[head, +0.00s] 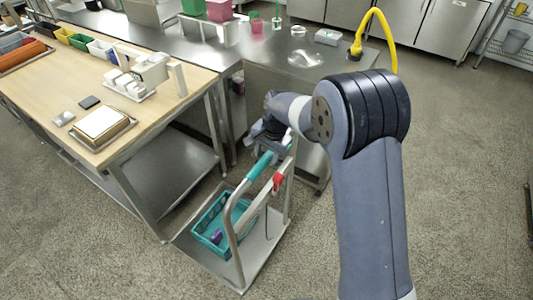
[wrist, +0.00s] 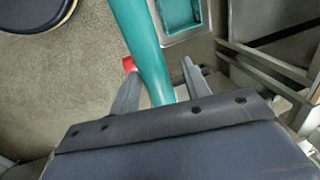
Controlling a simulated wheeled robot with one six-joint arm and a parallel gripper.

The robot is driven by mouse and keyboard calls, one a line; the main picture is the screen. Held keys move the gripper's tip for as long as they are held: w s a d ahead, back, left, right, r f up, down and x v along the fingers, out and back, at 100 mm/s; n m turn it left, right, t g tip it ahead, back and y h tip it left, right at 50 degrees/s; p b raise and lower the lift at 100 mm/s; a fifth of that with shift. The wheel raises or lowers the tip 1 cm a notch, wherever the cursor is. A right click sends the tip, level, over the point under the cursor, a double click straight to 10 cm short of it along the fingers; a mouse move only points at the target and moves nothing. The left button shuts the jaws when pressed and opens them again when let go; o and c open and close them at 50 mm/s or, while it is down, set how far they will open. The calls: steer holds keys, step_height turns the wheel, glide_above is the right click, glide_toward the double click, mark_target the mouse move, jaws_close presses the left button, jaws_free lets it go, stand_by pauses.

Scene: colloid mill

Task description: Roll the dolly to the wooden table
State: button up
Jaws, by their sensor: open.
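The dolly (head: 262,248) is a low metal cart with a flat deck and an upright tube handle. The handle has a teal grip (head: 259,166) at its top and a red part (head: 277,182) on the frame. In the wrist view my gripper (wrist: 159,67) is open, with the teal grip (wrist: 142,40) running between its two fingers. In the head view my gripper (head: 268,138) is at the handle's top, its fingers mostly hidden. The wooden table (head: 160,95) has a light wood top and stands left of the dolly, which is close to its near right leg.
A teal basket (head: 212,228) with a purple item rides on the deck. A steel counter (head: 255,52) stands behind the dolly. The table holds bins, a white device (head: 143,74) and a tray (head: 101,128). Grey floor is open in front and to the right.

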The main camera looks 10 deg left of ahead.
steer(key=shift+r, duration=0.1)
step_height(320, 180, up, 10)
steer(key=d, duration=0.2)
steer(key=shift+s+r+b, duration=0.2)
steer(key=shift+s+b, duration=0.15)
steer(key=shift+b, duration=0.1)
steer(key=f, duration=0.3)
steer(key=a+f, duration=0.1)
steer(key=f, duration=0.3)
steer(key=f+p, duration=0.1)
steer(key=f, duration=0.2)
steer(key=shift+w+a+f, duration=0.3)
steer(key=shift+a+f, duration=0.1)
steer(key=shift+d+r, duration=0.1)
steer(key=shift+d, duration=0.1)
steer(key=shift+d, duration=0.1)
